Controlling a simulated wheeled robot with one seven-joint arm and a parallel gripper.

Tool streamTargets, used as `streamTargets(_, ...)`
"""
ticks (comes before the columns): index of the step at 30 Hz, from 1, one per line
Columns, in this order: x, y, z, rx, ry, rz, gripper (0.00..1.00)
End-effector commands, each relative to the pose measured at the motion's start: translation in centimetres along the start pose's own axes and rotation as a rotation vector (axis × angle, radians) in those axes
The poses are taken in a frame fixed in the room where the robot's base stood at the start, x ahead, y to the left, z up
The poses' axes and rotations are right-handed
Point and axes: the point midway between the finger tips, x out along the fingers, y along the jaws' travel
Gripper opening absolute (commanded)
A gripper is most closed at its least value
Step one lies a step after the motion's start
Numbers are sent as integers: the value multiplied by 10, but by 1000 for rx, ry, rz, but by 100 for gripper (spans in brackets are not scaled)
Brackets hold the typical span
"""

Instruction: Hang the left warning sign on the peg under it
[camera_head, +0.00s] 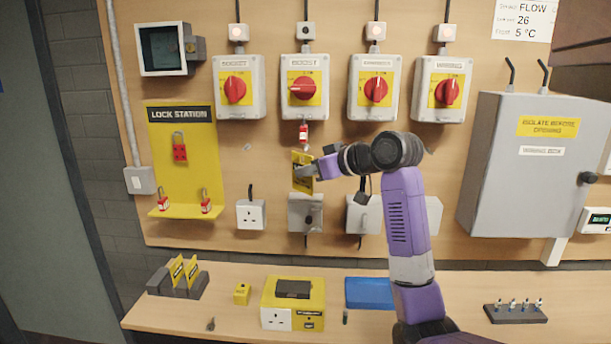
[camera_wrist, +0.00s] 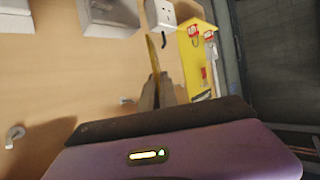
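My gripper (camera_head: 308,172) is in front of the board, below the second isolator. It is shut on a yellow and black warning sign (camera_head: 302,160), which shows nearly edge-on between the fingers in the wrist view (camera_wrist: 153,58). Two more yellow warning signs, a left one (camera_head: 177,269) and a right one (camera_head: 192,269), stand in a dark rack (camera_head: 166,282) on the bench. A small peg (camera_head: 247,147) sticks out of the board left of the held sign. The wrist view shows one peg near the fingers (camera_wrist: 126,100) and another at far left (camera_wrist: 14,134). The held sign is apart from both.
Isolators with red knobs (camera_head: 303,87) line the board above; a red padlock (camera_head: 303,134) hangs below the second. The yellow lock station (camera_head: 165,140) is at left, a socket (camera_head: 251,214) and grey boxes (camera_head: 305,213) below, a grey cabinet (camera_head: 500,190) at right.

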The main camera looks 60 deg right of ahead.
Motion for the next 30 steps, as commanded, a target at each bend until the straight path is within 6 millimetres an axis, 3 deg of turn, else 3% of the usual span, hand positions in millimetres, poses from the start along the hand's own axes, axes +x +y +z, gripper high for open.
streamTargets(15,27,34,-12,1,-1,-1,0)
streamTargets(30,34,42,-14,0,1,0,0)
